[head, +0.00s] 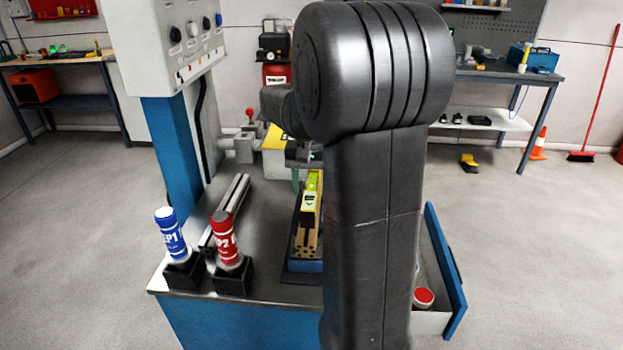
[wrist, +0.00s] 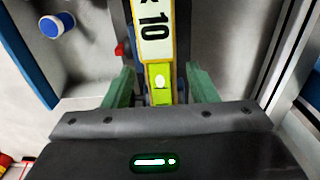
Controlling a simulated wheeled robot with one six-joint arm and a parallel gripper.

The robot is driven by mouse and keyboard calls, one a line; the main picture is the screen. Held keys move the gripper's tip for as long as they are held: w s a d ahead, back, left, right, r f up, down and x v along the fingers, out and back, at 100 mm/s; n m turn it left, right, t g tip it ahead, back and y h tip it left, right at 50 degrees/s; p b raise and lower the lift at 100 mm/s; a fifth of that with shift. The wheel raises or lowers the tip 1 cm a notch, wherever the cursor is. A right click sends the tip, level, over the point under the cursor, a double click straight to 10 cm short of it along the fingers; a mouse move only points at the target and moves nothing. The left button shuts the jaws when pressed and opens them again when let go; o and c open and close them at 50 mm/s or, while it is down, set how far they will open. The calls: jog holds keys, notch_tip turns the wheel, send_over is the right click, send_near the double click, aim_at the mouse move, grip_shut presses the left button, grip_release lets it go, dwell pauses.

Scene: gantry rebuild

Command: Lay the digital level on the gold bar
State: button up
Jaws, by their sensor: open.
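The digital level (head: 311,184) is a narrow lime-yellow body with a dark patch, lying lengthwise along the gold bar (head: 306,240), whose near end has holes. I cannot tell whether the level rests fully on the bar. In the wrist view the level (wrist: 160,72) shows a lime part with a pale round spot, below a white "10" panel with a yellow edge. My gripper (wrist: 161,86) is open, with one green finger on each side of the level and a gap on both sides. In the head view my arm hides most of the gripper.
A blue bottle (head: 171,234) and a red bottle (head: 226,239) stand in black holders at the bench's front left. A metal rail (head: 231,206) lies beside the bar. An open drawer (head: 445,255) sticks out at the right.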

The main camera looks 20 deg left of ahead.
notch_tip(320, 180, up, 14)
jog(key=shift+p, duration=0.4)
jog(key=shift+f, duration=0.1)
notch_tip(320, 180, down, 14)
jog(key=shift+r+b, duration=0.1)
jog(key=shift+b, duration=0.3)
jog(key=shift+w+r, duration=0.1)
jog(key=shift+r, duration=0.05)
dwell(0.3)
jog(key=shift+r, duration=0.1)
